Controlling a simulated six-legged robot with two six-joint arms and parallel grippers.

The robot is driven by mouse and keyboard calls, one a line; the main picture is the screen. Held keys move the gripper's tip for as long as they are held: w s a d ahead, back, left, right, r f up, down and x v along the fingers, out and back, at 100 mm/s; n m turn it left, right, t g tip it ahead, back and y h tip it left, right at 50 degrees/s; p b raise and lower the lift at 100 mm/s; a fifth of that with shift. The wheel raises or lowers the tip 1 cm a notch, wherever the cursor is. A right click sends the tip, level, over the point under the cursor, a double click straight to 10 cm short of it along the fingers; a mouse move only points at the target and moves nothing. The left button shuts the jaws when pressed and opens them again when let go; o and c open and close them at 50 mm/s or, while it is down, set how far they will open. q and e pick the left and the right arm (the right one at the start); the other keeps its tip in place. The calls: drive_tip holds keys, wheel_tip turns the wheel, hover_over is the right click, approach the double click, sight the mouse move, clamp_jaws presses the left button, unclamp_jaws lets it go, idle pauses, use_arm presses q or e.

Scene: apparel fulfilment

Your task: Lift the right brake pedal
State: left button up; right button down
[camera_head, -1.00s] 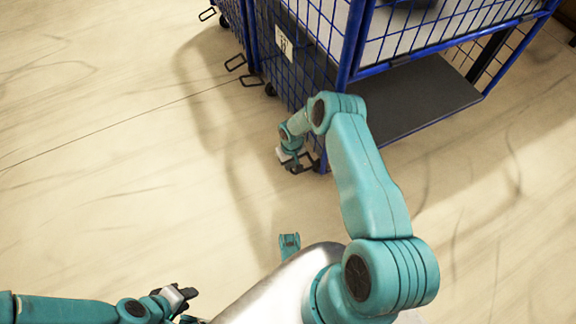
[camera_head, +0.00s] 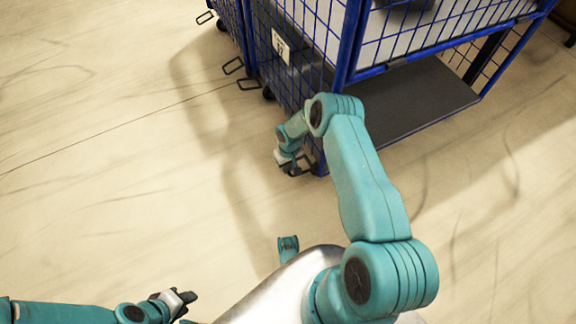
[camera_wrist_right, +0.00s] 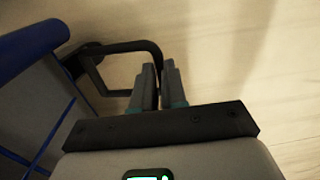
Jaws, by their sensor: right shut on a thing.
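The right brake pedal is a black loop at the near lower corner of the blue cage trolley, partly hidden by my gripper in the head view. In the right wrist view the pedal (camera_wrist_right: 112,47) shows as a dark bent bar that runs to my fingers. My right gripper (camera_head: 291,169) is low by the trolley corner; in the right wrist view its fingers (camera_wrist_right: 157,68) are close together, shut on the pedal's end. My left gripper (camera_head: 188,297) is low at the left, away from the trolley; its jaw opening is unclear.
The blue mesh trolley (camera_head: 345,60) has a dark lower shelf (camera_head: 420,98) and a white label (camera_head: 281,45). Other black pedal loops (camera_head: 233,66) stick out further left, near a second trolley (camera_head: 233,15). The pale floor on the left is clear.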

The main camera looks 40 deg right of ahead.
drive_tip(key=shift+w, duration=0.15)
drive_tip(key=c, duration=1.2)
unclamp_jaws()
drive_tip(key=shift+o, duration=0.2)
drive_tip(key=shift+r, duration=0.1)
